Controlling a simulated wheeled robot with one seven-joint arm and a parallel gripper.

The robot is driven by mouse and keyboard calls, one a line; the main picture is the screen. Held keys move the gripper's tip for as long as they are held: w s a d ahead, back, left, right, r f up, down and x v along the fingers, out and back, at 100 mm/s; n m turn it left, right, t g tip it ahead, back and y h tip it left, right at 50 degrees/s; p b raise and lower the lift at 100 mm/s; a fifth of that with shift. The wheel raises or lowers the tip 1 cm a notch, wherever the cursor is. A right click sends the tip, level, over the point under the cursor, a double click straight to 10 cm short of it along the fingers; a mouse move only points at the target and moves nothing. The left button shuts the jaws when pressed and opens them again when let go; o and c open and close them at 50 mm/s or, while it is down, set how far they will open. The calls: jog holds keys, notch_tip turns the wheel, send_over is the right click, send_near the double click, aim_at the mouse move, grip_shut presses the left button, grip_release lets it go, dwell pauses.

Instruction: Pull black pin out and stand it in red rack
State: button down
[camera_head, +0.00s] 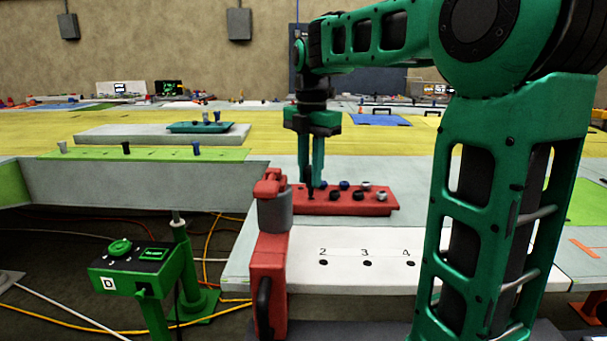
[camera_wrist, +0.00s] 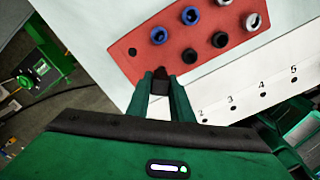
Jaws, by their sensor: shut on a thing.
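My gripper (camera_head: 312,184) is shut on a black pin (camera_head: 310,192), with the pin upright below the fingers. The red rack (camera_head: 300,207) lies on the near table, and the pin is at its left end. In the wrist view, my gripper (camera_wrist: 161,85) shows the dark pin (camera_wrist: 160,80) between its fingertips, at the near-left corner of the red rack (camera_wrist: 120,66). The pin lines up with the front row there. Whether its lower end is inside a hole is hidden. An empty hole (camera_wrist: 132,51) shows in the back row, left of the pin.
The rack holds blue pins (camera_wrist: 158,35), black pins (camera_wrist: 189,56) and silver pins (camera_wrist: 252,21) close to the right. A white numbered plate (camera_head: 345,244) with open holes lies in front. A red clamp-like post (camera_head: 268,265) stands close left. A green strip (camera_head: 95,154) with several pins lies farther left.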

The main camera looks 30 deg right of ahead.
jog(key=shift+s, duration=0.15)
jog(key=shift+f, duration=0.1)
dwell(0.3)
jog(key=shift+f, duration=1.3)
jog(key=c, duration=1.5)
grip_release()
jog(key=shift+r, duration=0.15)
notch_tip(320, 180, up, 10)
jog(key=shift+r, duration=0.25)
